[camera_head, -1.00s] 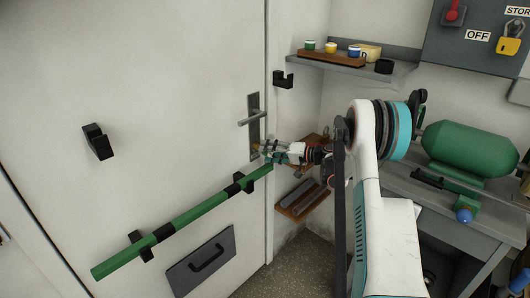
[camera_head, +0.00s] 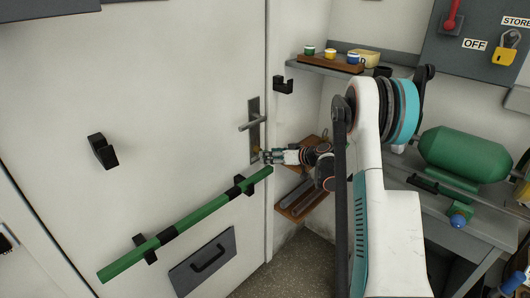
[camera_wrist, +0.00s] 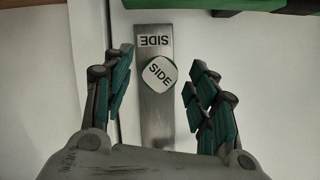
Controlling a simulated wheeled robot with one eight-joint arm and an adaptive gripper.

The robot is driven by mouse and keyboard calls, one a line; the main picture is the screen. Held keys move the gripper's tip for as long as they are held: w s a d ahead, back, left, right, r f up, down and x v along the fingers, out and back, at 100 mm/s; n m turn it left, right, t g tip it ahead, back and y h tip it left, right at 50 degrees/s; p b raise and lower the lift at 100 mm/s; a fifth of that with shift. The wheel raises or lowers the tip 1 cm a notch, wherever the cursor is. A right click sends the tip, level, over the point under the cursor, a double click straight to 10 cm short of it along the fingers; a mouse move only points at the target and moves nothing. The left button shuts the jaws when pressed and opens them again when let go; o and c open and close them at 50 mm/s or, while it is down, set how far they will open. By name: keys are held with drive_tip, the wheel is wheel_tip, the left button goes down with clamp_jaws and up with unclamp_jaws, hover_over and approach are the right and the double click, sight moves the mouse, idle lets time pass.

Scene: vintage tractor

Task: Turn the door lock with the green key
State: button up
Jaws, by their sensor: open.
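The white door has a grey metal plate with a lever handle (camera_head: 249,124). In the wrist view the lower lock plate (camera_wrist: 155,112) carries the label SIDE. A key head, a white rounded square with a green rim and the word SIDE (camera_wrist: 159,74), sits against this plate, its label tilted relative to the plate's label. Its shaft is hidden behind the head. My gripper (camera_wrist: 161,62) is open, with one finger on each side of the key head and gaps between. In the head view my gripper (camera_head: 265,157) is at the bottom of the handle plate.
A green bar (camera_head: 205,215) lies across the door in black brackets just below my gripper. A small shelf (camera_head: 301,200) is on the wall to the right. A workbench with a green tank (camera_head: 465,158) stands further right.

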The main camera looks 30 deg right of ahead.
drive_tip(key=p+v, duration=0.1)
drive_tip(key=v, duration=1.2)
drive_tip(key=s+a+r+g, duration=0.1)
drive_tip(key=a+r, duration=0.4)
drive_tip(key=a, duration=0.3)
drive_tip(key=a+r+n+g, duration=0.1)
drive_tip(key=a+r, duration=0.4)
drive_tip(key=a, duration=0.4)
drive_tip(key=s+a+r+g+p, duration=0.1)
drive_tip(key=a+r, duration=0.5)
drive_tip(key=a, duration=0.2)
drive_tip(key=shift+s+a+n, duration=0.25)
drive_tip(key=shift+s+n, duration=0.1)
drive_tip(key=shift+n, duration=0.05)
